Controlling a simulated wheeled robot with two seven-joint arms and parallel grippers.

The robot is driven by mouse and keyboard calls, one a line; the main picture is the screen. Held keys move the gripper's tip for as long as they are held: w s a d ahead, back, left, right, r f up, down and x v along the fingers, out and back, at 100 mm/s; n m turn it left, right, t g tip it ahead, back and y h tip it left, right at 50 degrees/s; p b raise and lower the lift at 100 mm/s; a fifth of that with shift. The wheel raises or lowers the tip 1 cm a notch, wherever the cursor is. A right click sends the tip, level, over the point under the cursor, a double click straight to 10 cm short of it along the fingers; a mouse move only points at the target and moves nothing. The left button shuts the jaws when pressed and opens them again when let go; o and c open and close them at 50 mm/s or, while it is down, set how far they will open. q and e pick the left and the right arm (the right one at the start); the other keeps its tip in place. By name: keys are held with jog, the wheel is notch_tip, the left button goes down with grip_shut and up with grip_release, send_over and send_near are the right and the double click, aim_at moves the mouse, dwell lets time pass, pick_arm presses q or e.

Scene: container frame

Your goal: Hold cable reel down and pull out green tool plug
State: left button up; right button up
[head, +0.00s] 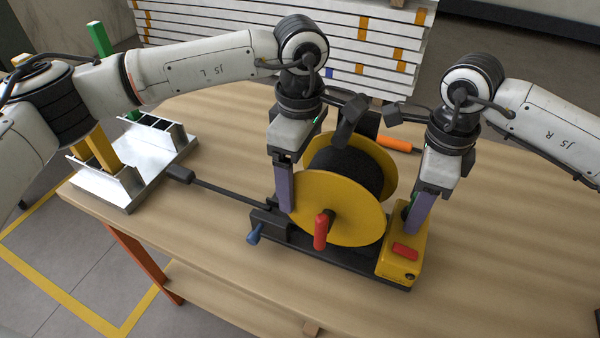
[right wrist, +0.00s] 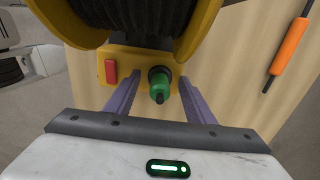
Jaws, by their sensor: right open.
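The cable reel (head: 345,230) has yellow flanges, wound black cable and a red crank handle, and stands on a dark base on the table. My left gripper (head: 286,205) points down at the reel's left side, its purple finger against or very close to the flange; its grip cannot be made out. The green tool plug (right wrist: 159,88) sits upright in a black socket on the yellow box (head: 405,265) at the reel's right end. My right gripper (right wrist: 162,103) is open, its purple fingers on either side of the plug with gaps. In the head view the finger mostly hides the plug.
A red switch (head: 405,251) is on the yellow box beside the plug. An orange-handled tool (head: 395,144) lies behind the reel. A metal fixture (head: 140,180) stands at the left, with a black cable connector (head: 180,175) near it. The table's front right is clear.

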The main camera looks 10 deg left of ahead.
dwell(0.7)
grip_shut()
jog(key=shift+r, duration=3.05)
